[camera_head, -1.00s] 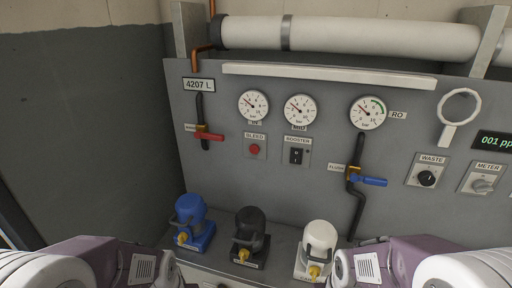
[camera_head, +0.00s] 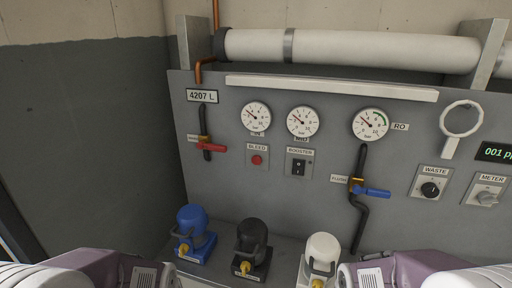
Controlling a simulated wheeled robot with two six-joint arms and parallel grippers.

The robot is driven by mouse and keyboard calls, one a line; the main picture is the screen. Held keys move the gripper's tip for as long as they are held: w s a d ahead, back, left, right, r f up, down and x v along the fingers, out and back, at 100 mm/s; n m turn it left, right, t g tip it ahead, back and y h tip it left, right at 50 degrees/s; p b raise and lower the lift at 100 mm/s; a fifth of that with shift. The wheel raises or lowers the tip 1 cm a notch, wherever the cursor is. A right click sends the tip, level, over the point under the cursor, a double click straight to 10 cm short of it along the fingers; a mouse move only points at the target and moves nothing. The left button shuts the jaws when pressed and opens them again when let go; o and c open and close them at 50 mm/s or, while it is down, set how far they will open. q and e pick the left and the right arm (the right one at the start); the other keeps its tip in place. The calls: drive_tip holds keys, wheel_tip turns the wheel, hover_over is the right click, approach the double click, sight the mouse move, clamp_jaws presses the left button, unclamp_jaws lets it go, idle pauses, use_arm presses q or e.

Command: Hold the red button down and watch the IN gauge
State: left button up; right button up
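The red button (camera_head: 257,160) sits on a small plate labelled BLEED on the grey panel, below the gauges. The IN gauge (camera_head: 256,117) is the leftmost round white dial, directly above the button. Its label is partly hidden under the dial's rim, and its needle points to the upper left. My two arms come in at the bottom left and bottom right corners. Neither gripper's fingers show in the view, and nothing touches the button.
A middle gauge (camera_head: 302,121) and an RO gauge (camera_head: 370,125) are to the right. A red-handled valve (camera_head: 212,147) is left of the button, and a blue-handled valve (camera_head: 371,191) right. A booster switch (camera_head: 298,167) is beside it. Blue (camera_head: 193,232), black (camera_head: 252,246) and white (camera_head: 321,258) housings stand below.

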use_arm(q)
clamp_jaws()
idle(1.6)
